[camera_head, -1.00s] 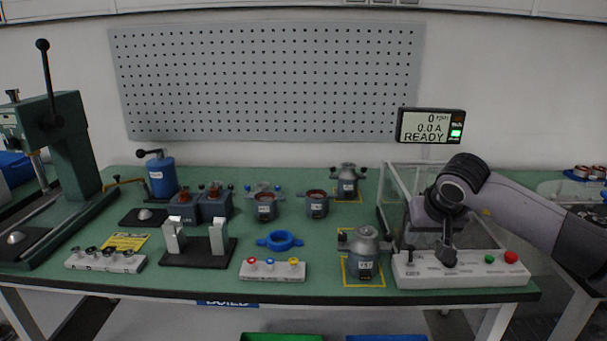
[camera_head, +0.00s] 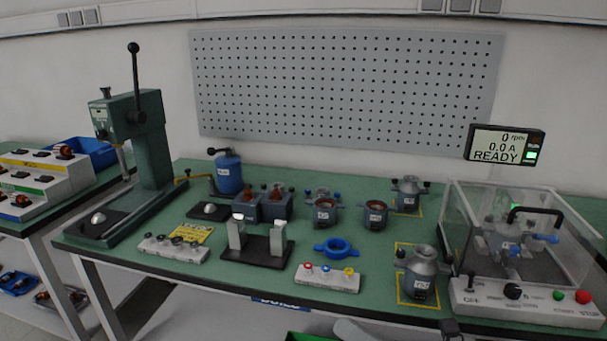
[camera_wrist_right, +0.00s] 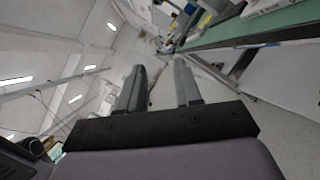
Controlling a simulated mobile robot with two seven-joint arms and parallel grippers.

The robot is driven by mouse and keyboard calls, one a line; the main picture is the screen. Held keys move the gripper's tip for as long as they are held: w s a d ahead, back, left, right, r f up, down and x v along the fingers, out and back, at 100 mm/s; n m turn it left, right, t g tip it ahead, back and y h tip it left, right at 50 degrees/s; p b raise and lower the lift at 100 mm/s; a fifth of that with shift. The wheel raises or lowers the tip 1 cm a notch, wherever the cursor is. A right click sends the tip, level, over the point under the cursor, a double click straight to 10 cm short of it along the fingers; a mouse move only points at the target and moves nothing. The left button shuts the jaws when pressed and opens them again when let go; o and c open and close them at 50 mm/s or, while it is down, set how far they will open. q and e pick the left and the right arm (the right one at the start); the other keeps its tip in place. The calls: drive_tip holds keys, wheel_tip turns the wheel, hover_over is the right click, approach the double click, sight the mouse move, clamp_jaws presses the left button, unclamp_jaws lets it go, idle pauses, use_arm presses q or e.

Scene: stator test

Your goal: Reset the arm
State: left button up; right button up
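My right gripper shows in the right wrist view (camera_wrist_right: 159,72) with its two fingers apart and nothing between them. In the head view only a small dark part of it (camera_head: 450,328) shows at the bottom, in front of the table's front edge. The right arm is clear of the tester (camera_head: 525,297), which has a clear cover, a black handle, and green and red buttons. My left gripper is not in view.
A display (camera_head: 503,145) reads READY. Another bench (camera_head: 35,222) stands left. Floor space is free before the bench.

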drive_tip(key=s+d+f+m+t+h, duration=0.2)
drive_tip(key=d+f+m+h, duration=0.3)
drive_tip(key=m, duration=0.7)
drive_tip(key=s+d+f+m+t+h, duration=0.15)
drive_tip(key=d+f+m+h, duration=0.35)
drive_tip(key=m, duration=0.6)
drive_tip(key=s+d+f+m+g+h, duration=0.1)
drive_tip(key=s+f+m+g, duration=0.1)
drive_tip(key=s+f+m, duration=0.3)
drive_tip(key=s+d+f+m+g+h+p, duration=0.1)
drive_tip(key=s+f+m+g+h, duration=0.1)
drive_tip(key=s+f+m, duration=0.4)
drive_tip(key=shift+s+d+f+m+g+h, duration=0.25)
drive_tip(key=shift+s+m+g+h, duration=0.05)
drive_tip(key=shift+g, duration=0.45)
